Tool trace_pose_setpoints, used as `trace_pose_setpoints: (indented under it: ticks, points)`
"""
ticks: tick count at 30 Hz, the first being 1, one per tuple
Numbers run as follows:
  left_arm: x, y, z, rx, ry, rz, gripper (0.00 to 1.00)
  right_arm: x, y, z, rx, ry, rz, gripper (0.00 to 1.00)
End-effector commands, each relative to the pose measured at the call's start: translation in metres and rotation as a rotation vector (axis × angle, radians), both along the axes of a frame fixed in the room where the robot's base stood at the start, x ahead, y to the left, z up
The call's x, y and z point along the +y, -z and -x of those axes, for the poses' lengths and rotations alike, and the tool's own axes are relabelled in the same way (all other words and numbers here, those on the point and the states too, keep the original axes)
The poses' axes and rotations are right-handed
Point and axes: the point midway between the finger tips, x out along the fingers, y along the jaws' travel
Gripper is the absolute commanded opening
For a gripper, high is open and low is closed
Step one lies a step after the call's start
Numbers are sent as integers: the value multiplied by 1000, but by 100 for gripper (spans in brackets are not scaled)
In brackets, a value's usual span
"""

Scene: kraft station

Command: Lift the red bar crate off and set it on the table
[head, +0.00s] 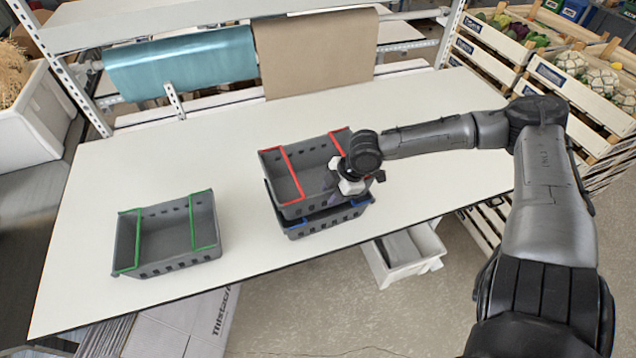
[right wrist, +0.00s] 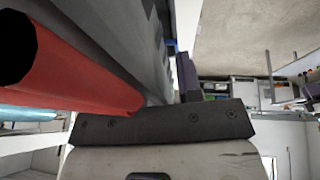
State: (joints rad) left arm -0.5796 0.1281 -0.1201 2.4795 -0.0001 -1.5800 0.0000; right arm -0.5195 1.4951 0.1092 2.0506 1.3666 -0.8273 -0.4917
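The red bar crate (head: 300,207), grey with two red bars, is above the blue bar crate (head: 325,223) near the table's front edge. It looks stacked on it, shifted slightly left; I cannot tell whether they touch all round. My right gripper (head: 345,182) is at the red bar crate's right end, by its right red bar. My left gripper is not in view.
A green bar crate (head: 168,268) stands on the white table (head: 255,240) to the left. Clear tabletop lies between the crates and behind them. A teal roll (head: 180,65) and a brown roll (head: 315,50) hang behind the table. Vegetable crates (head: 570,90) stand right.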

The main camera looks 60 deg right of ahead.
Motion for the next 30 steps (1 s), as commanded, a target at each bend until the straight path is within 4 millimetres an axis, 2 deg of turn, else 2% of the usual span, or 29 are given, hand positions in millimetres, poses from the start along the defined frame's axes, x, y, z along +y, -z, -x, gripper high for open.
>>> trace_pose_setpoints:
  ticks: [6,17,30]
  points:
    - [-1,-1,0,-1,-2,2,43,0,-1,0,0,0,0,33]
    - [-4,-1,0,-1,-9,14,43,0,0,0,0,-1,0,0]
    - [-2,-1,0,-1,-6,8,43,0,-2,-1,-4,-1,1,0]
